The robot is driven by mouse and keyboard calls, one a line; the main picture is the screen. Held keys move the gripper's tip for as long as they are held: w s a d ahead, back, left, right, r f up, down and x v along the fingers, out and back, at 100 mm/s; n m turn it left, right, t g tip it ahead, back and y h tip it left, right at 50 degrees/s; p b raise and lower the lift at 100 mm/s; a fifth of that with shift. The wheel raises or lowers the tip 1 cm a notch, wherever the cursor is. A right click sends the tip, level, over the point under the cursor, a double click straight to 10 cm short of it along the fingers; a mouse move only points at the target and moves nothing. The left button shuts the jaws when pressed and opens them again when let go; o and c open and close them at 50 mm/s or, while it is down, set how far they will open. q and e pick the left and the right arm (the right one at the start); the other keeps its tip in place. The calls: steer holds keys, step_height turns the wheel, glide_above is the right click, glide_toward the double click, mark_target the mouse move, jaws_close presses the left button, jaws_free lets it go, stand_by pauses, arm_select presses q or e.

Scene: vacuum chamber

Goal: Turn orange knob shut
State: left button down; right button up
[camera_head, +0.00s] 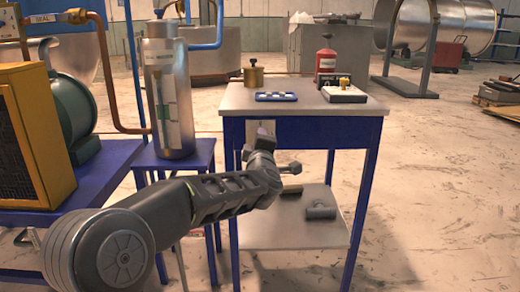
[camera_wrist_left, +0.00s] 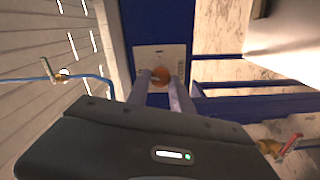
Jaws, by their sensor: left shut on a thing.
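The orange knob (camera_wrist_left: 161,74) sits on a pale plate (camera_wrist_left: 146,50) fixed to a blue panel, in the left wrist view. My left gripper (camera_wrist_left: 161,80) has its two pale fingers on either side of the knob, shut on it. In the head view my left gripper (camera_head: 264,130) reaches the pale plate on the front of the blue-framed table (camera_head: 315,130). The knob itself is hidden there behind the gripper. My right gripper is in neither view.
The tabletop holds a brass weight (camera_head: 253,74), a blue rack (camera_head: 276,97), a red bottle (camera_head: 326,64) and a small device (camera_head: 343,93). A steel cylinder (camera_head: 168,95) stands left of it. Grey parts lie on the lower shelf (camera_head: 290,232).

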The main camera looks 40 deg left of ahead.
arm_select(q)
steer(key=shift+f+n+b, duration=0.1)
steer(key=shift+n+b, duration=0.85)
steer(key=shift+n, duration=0.65)
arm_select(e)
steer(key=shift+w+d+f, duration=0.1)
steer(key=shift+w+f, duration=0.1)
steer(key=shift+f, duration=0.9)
arm_select(q)
steer(key=c, duration=1.1)
jaws_free()
steer(key=shift+c, duration=0.2)
steer(key=p+v, duration=0.2)
steer(key=v, duration=0.5)
steer(key=shift+s+d, duration=0.25)
steer(key=shift+s, duration=0.05)
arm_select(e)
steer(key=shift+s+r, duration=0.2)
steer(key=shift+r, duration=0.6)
